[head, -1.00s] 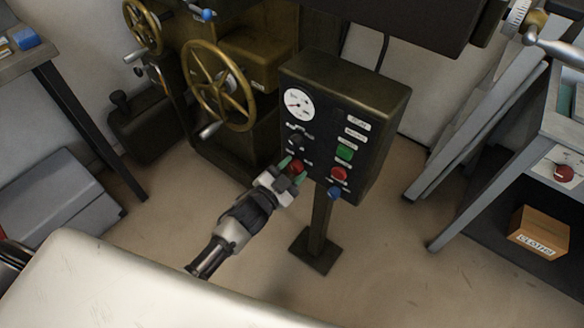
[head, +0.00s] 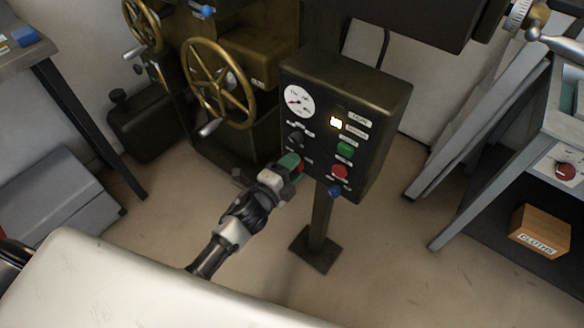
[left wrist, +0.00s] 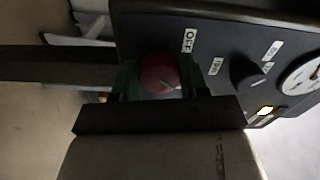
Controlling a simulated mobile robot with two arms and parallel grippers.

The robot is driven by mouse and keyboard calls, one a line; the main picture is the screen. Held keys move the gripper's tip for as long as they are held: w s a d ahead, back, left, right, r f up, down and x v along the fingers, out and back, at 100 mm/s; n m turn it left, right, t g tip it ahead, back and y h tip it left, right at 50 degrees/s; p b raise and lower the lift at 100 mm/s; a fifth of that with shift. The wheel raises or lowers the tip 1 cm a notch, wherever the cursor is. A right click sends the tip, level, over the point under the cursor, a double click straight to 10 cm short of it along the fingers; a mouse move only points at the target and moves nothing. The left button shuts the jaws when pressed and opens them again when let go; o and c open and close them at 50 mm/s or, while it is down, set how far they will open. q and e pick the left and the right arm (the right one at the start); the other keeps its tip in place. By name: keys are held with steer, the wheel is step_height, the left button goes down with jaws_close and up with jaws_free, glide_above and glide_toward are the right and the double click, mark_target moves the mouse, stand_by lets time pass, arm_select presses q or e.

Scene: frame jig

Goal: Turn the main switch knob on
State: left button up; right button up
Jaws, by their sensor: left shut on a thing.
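The red main switch knob (left wrist: 160,72) sits on the dark front of the control box (head: 370,85), low on its left side. In the head view only a bit of its red (head: 299,167) shows past my fingers. My left gripper (head: 290,163) is shut on it, with one green finger on each side in the left wrist view (left wrist: 160,82). The gripper is rolled about its own axis. A lamp (head: 336,121) on the panel glows yellow-white and also shows in the left wrist view (left wrist: 265,111). My right gripper is in neither view.
The panel also carries a gauge (head: 299,101), a black knob (head: 296,138), a green button (head: 345,149), a red button (head: 340,172) and a blue part (head: 335,190). A brass handwheel (head: 218,84) stands to the left. A grey-legged bench (head: 480,185) stands right.

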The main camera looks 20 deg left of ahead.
arm_select(q)
steer(key=shift+m, duration=1)
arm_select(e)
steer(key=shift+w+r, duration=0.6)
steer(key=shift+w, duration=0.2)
arm_select(q)
steer(key=o, duration=0.9)
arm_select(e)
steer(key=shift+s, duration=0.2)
arm_select(q)
steer(key=v, duration=1)
steer(key=shift+s+a, duration=0.15)
steer(key=shift+s, duration=0.25)
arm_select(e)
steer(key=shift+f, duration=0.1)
